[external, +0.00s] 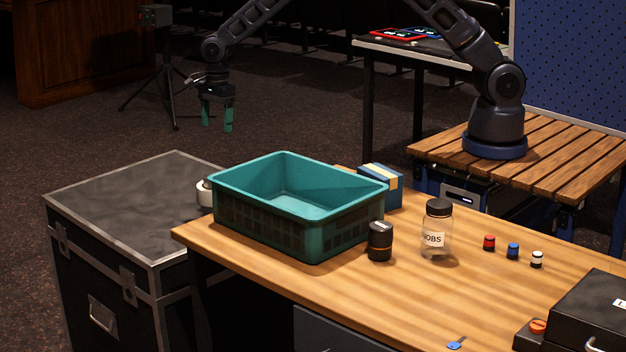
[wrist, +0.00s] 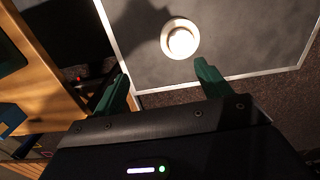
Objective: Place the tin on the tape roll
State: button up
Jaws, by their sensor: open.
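A white tape roll (external: 205,193) lies on the black flight case, partly hidden behind the crate. In the wrist view it is a pale ring (wrist: 166,36) with a lighter round centre; I cannot tell what fills the centre. My gripper (external: 217,122) hangs with green fingers pointing down, high above and behind the case. In the wrist view my gripper (wrist: 161,72) is open, with nothing between its fingers; the roll is beyond the fingertips.
A teal crate (external: 333,217) stands on the wooden desk (external: 430,295). The flight case (external: 125,205) has a mostly clear top. A labelled jar (external: 437,230), a blue box (external: 380,184), several small knobs and a black case (external: 592,310) are on or around the desk.

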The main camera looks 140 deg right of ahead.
jog(key=a+r+n+t, duration=0.2)
jog(key=a+r+n, duration=0.9)
jog(key=a+r, duration=1.15)
jog(key=s+a+r+n, duration=0.4)
jog(key=a+n, duration=0.1)
jog(key=a, duration=0.4)
jog(key=s+a+r+n, duration=0.3)
jog(key=s+a+n, duration=0.1)
jog(key=a, duration=0.5)
jog(key=s+a+n+t, duration=0.1)
jog(key=s+a+n, duration=0.6)
jog(key=s, duration=0.4)
jog(key=s+a+n+t, duration=0.1)
jog(key=s+a+n, duration=0.7)
jog(key=s+a, duration=0.2)
jog(key=shift+s+r+n, duration=0.2)
jog(key=shift+s+n, duration=0.1)
jog(key=shift+s, duration=0.25)
